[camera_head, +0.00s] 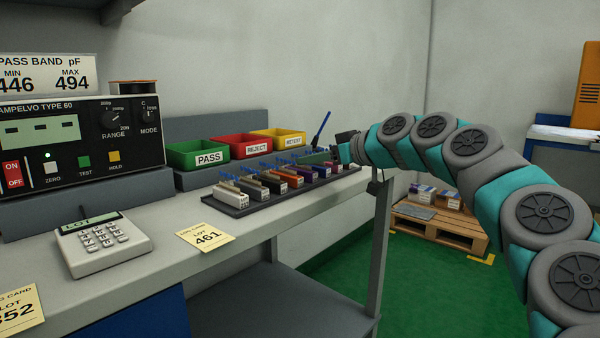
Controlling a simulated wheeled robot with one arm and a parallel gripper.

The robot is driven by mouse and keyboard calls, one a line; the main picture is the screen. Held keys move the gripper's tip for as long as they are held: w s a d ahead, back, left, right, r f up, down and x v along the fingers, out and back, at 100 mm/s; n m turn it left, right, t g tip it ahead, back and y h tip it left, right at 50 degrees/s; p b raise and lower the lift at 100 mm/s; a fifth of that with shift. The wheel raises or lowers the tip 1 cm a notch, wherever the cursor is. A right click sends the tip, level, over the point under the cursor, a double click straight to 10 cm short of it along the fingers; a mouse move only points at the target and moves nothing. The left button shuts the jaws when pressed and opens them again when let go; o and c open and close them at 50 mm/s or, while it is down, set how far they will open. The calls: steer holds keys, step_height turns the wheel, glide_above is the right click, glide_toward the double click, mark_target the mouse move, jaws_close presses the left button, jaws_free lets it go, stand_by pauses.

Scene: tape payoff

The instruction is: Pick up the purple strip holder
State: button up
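The purple strip holder (307,173) stands in a row of small coloured holders on a dark tray (238,210), toward the right end of the row in the head view. It is small in the picture and its upper part is partly covered. My gripper (325,157) is at the right end of the row, reaching in from the right, above and close to the purple holder and its neighbours. Its fingers are too small and dark to tell whether they are open or shut, or whether they touch a holder.
Green (198,154), red (248,145) and yellow (281,137) bins stand behind the tray. A test meter (75,145) and a keypad (103,243) are at left. A lot card (206,237) lies on the bench (150,265) in front. A pallet (440,225) is on the floor beyond.

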mark_target(301, 169)
steer(key=x, duration=0.4)
steer(key=shift+c, duration=0.2)
jaws_close()
stand_by(1.2)
